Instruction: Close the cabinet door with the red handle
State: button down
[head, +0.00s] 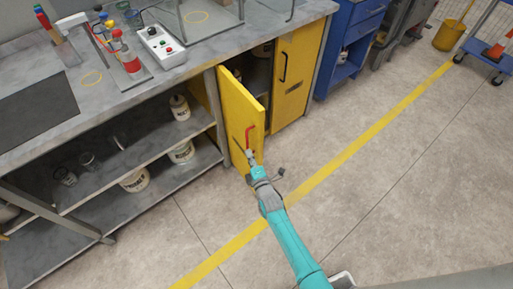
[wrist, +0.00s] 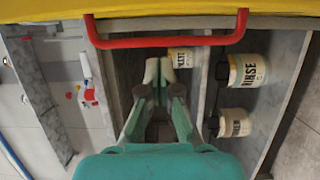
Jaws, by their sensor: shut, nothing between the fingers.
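The yellow cabinet door (head: 240,110) stands open, swung out from the bench front, with its red handle (head: 249,134) on the face toward me. In the wrist view the red bar handle (wrist: 165,43) crosses the top, below the yellow door (wrist: 200,8). My gripper (head: 250,154) is at the lower end of the handle in the head view. In the wrist view its fingertips (wrist: 159,72) are together and empty, just below the handle. I cannot tell whether they touch the handle or door.
A second yellow door (head: 292,82) with a black handle is shut, right of the opening. Open shelves (head: 100,175) with labelled jars (head: 181,107) lie left of the door. The bench top (head: 110,100) holds bottles and a button box (head: 160,46).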

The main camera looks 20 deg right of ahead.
aim_at(257, 148)
jog(key=shift+w+d, duration=0.6)
jog(key=shift+d, duration=0.35)
jog(key=shift+w+d, duration=0.6)
jog(key=shift+d, duration=0.35)
jog(key=shift+d, duration=0.1)
